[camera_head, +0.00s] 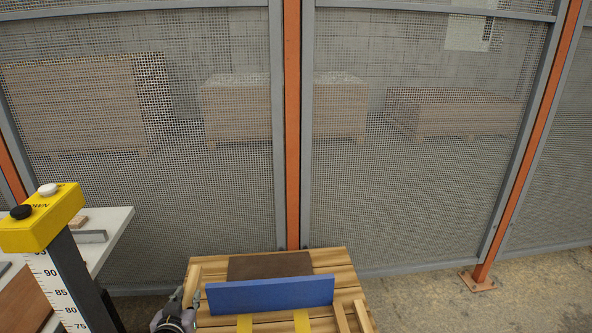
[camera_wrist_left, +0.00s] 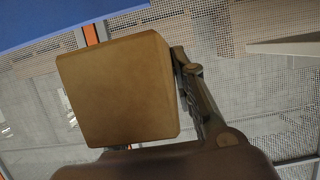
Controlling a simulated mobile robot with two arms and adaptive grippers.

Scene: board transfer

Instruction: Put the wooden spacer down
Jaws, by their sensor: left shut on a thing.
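The wooden spacer (camera_wrist_left: 118,90) fills the middle of the left wrist view as a brown block, with a dark finger of my left gripper (camera_wrist_left: 198,95) along its right side. In the head view the spacer (camera_head: 191,284) is a narrow light-wood piece, tilted, at the left edge of the slatted wooden pallet (camera_head: 340,262). My left gripper (camera_head: 188,307) is shut on it, low in the picture. I cannot tell whether the spacer touches the pallet. The right gripper is out of view.
A blue board (camera_head: 270,295) stands on edge across the pallet, before a dark brown panel (camera_head: 270,265). Wooden strips (camera_head: 352,317) lie at the right. A yellow-headed scale post (camera_head: 42,218) and a white table (camera_head: 112,225) stand left. Mesh fence (camera_head: 400,190) closes the back.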

